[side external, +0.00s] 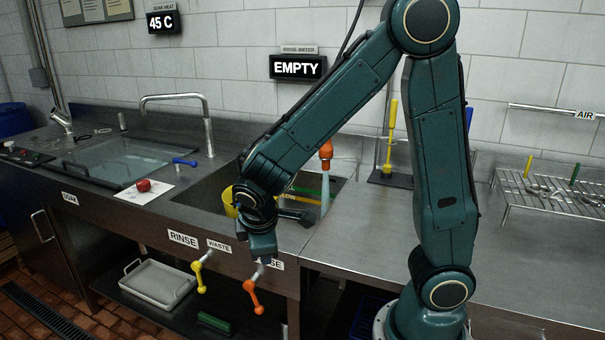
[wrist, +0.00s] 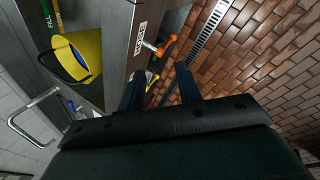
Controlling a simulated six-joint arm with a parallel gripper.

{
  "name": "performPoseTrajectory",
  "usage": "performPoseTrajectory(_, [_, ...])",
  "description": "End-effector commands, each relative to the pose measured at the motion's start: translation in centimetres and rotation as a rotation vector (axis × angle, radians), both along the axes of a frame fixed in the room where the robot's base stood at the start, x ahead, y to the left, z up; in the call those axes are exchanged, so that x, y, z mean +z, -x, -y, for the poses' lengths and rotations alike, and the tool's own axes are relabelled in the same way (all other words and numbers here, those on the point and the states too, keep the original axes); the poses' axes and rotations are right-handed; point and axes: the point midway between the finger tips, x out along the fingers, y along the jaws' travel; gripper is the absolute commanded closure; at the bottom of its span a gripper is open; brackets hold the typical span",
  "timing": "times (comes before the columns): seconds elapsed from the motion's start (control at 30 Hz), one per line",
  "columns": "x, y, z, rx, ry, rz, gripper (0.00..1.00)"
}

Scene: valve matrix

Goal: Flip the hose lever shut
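My gripper is just above the lever at the panel. In the wrist view the orange lever (wrist: 166,45) lies ahead of my gripper (wrist: 160,76), beyond the fingertips. The two dark fingers are apart with nothing held between them. Whether a finger touches the lever cannot be told. An orange nozzle (side external: 326,150) over the sink has a pale blue stream below it.
The yellow waste lever (side external: 199,275) hangs close to the left; it also shows in the wrist view (wrist: 151,79). A yellow bucket (wrist: 78,57) stands in the sink. A sign (side external: 297,67) reads EMPTY. A tray (side external: 158,281) sits on the lower shelf. The floor ahead is clear.

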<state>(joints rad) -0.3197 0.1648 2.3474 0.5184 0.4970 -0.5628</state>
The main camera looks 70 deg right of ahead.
Motion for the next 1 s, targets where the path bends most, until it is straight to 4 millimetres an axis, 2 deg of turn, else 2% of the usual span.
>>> performPoseTrajectory(0.37, [0.1, 0.1, 0.0, -0.006, -0.007, 0.003, 0.68])
performPoseTrajectory(0.53, [0.0, -0.1, 0.0, -0.008, -0.001, 0.002, 1.0])
performPoseTrajectory(0.77, [-1.2, -1.5, -0.2, -0.025, 0.044, -0.003, 1.0])
performPoseTrajectory(1.0, [-3.9, -4.2, -0.7, -0.054, 0.147, 0.002, 1.0])
